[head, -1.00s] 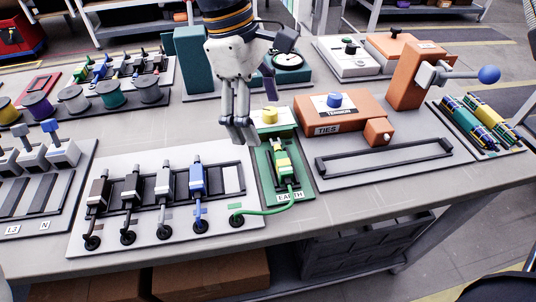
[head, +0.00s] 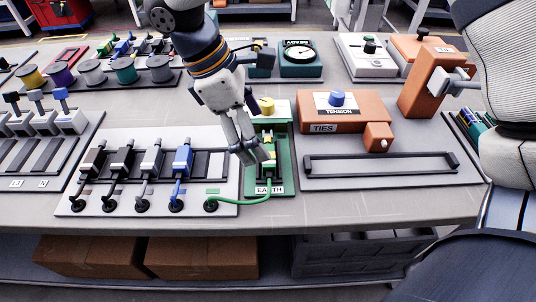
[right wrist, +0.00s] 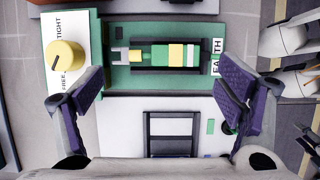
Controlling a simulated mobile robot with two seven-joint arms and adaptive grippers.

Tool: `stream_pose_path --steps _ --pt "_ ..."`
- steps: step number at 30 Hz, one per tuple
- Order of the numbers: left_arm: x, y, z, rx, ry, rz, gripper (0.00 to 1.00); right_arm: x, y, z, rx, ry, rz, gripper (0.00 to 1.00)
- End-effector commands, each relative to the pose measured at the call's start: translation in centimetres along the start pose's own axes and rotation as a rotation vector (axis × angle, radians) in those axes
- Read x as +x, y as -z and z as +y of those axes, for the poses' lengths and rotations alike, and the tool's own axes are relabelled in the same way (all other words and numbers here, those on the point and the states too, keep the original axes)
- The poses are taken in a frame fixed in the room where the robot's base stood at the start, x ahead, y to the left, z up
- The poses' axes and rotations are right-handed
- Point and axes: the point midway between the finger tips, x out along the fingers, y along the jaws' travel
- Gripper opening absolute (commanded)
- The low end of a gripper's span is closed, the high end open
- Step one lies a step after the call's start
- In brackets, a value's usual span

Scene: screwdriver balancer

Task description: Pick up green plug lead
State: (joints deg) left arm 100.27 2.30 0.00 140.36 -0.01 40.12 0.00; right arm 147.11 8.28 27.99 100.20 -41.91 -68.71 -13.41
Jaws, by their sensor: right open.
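The green plug lead has a green and yellow plug (right wrist: 165,55) seated in a green holder marked EARTH (head: 284,185). Its green cable (head: 240,201) curves left to a black socket on the grey plate. My right gripper (head: 255,157) is just above and left of the plug in the head view and partly hides it. In the right wrist view the fingers of the right gripper (right wrist: 160,98) are wide apart with nothing between them. The plug lies past the fingertips there, above them in the picture. My left gripper is not in view.
A yellow knob (head: 266,104) sits behind the plug. An orange TENSION box (head: 345,110) and black-barred plate (head: 330,181) are to the right.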

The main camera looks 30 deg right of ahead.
Motion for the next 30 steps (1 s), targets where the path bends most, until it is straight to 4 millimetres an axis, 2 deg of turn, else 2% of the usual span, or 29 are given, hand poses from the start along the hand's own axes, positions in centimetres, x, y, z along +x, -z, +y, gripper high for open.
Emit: stream_pose_path --steps 4,9,14,19,30 --pt "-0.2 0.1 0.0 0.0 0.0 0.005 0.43 3.0 -0.2 -0.1 0.0 0.005 0.0 0.87" --pt "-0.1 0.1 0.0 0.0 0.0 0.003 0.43 4.6 -0.1 0.0 0.001 0.001 0.001 0.87" --pt "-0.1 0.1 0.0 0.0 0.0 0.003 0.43 4.6 -0.1 0.0 0.001 0.0 0.001 0.87" --pt "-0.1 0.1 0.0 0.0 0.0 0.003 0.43 4.6 -0.1 0.0 0.001 0.0 0.001 0.52" --pt "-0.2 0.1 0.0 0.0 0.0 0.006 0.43 4.1 -0.3 0.1 0.002 -0.003 0.002 0.52"
